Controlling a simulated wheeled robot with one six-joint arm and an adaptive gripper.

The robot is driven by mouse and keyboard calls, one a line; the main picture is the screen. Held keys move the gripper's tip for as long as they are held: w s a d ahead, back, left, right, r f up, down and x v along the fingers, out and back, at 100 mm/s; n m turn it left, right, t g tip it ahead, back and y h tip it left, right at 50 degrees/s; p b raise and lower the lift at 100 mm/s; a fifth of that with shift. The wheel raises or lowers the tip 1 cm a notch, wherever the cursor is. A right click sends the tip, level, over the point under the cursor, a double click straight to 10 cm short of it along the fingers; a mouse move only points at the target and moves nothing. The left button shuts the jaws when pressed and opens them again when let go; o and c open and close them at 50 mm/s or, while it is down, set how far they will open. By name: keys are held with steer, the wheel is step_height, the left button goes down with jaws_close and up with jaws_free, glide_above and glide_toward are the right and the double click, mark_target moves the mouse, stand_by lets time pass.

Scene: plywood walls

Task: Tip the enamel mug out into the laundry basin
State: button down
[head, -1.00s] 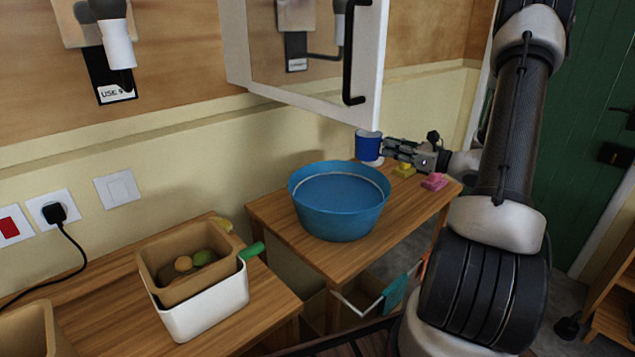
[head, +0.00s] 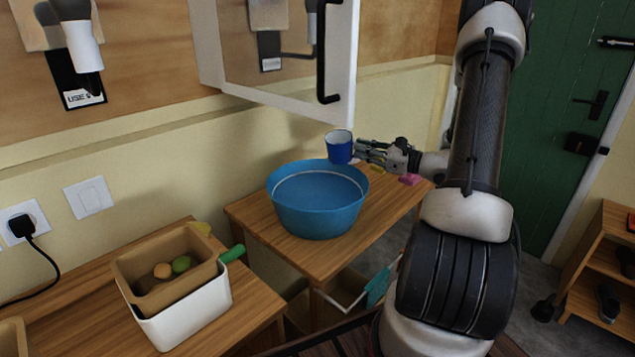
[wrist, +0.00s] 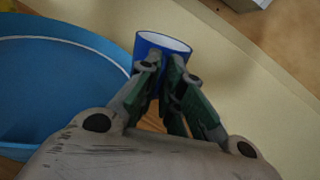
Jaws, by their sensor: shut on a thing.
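The blue enamel mug (head: 339,149) with a pale rim is held in my gripper (head: 359,152), which is shut on it. The mug is upright or nearly so, just behind the right part of the blue laundry basin (head: 318,212) and above its rim height. In the wrist view the mug (wrist: 160,54) sits between the fingertips (wrist: 163,68), and the basin (wrist: 55,95) lies to the left. The mug's contents cannot be seen. The basin stands on a wooden table and its visible inside looks empty.
A pink sponge (head: 411,179) lies on the wooden table (head: 268,232) right of the basin. A white container (head: 190,315) with a tan bin of round items stands at the left front.

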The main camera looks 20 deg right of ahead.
mark_target(341, 153)
steer(key=shift+s+a+f+n, duration=0.4)
steer(key=shift+a+n, duration=0.2)
steer(key=shift+n, duration=0.25)
steer(key=shift+s+a+f+n, duration=0.4)
steer(key=shift+a+n, duration=0.2)
steer(key=shift+n, duration=0.25)
steer(key=shift+s+a+f+n, duration=0.2)
steer(key=shift+s+a+n, duration=0.1)
steer(key=shift+a+n, duration=0.25)
steer(key=shift+s+a+r+n, duration=0.15)
steer(key=shift+r+n, duration=0.2)
steer(key=shift+n, duration=0.6)
steer(key=shift+s+a+f+n, duration=0.1)
steer(key=shift+f+n, duration=0.35)
steer(key=shift+n, duration=0.35)
steer(key=shift+s+a+r+n, duration=0.15)
steer(key=shift+r+n, duration=0.2)
steer(key=shift+n, duration=0.5)
steer(key=shift+s+a+r+n, duration=0.15)
steer(key=shift+r+n, duration=0.15)
steer(key=shift+n, duration=0.55)
stand_by(0.9)
steer(key=shift+s+a+r+n, duration=0.15)
steer(key=shift+s+a+n, duration=0.1)
steer(key=shift+a+n, duration=0.2)
steer(key=shift+s+a+r+n, duration=0.1)
steer(key=shift+s+a+n, duration=0.1)
steer(key=shift+a+n, duration=0.25)
stand_by(0.5)
